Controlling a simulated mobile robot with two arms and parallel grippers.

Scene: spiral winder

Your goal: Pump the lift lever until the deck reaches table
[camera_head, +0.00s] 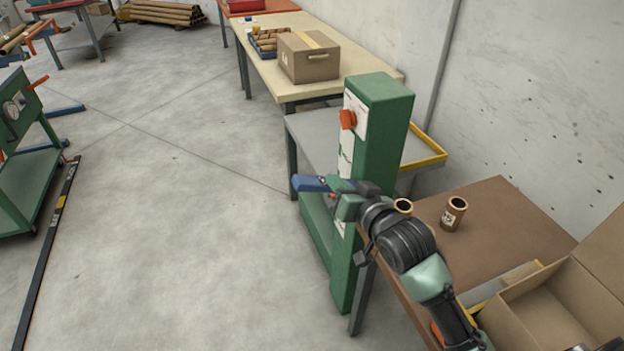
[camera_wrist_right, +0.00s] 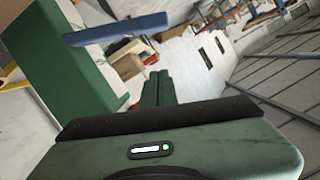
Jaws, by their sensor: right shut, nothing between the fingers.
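A green cart (camera_head: 28,180) stands at the left edge of the head view, cut off by the frame. It has a low green deck, a round gauge (camera_head: 11,109) and an orange handle (camera_head: 38,82) that looks like a lever. My right gripper (camera_head: 338,194) is in front of the tall green column (camera_head: 378,125), far from the cart. Its fingers also show in the right wrist view (camera_wrist_right: 158,84), shut together and empty. A blue bar (camera_head: 310,183) sticks out by the column. It also shows in the wrist view (camera_wrist_right: 115,36), apart from the fingertips. My left gripper is not in view.
A long table (camera_head: 292,92) with a cardboard box (camera_head: 309,58) stands behind the column. A brown table (camera_head: 490,222) with two cardboard tubes and an open box (camera_head: 560,310) lies at right. A black strip (camera_head: 45,255) crosses the floor. The middle floor is clear.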

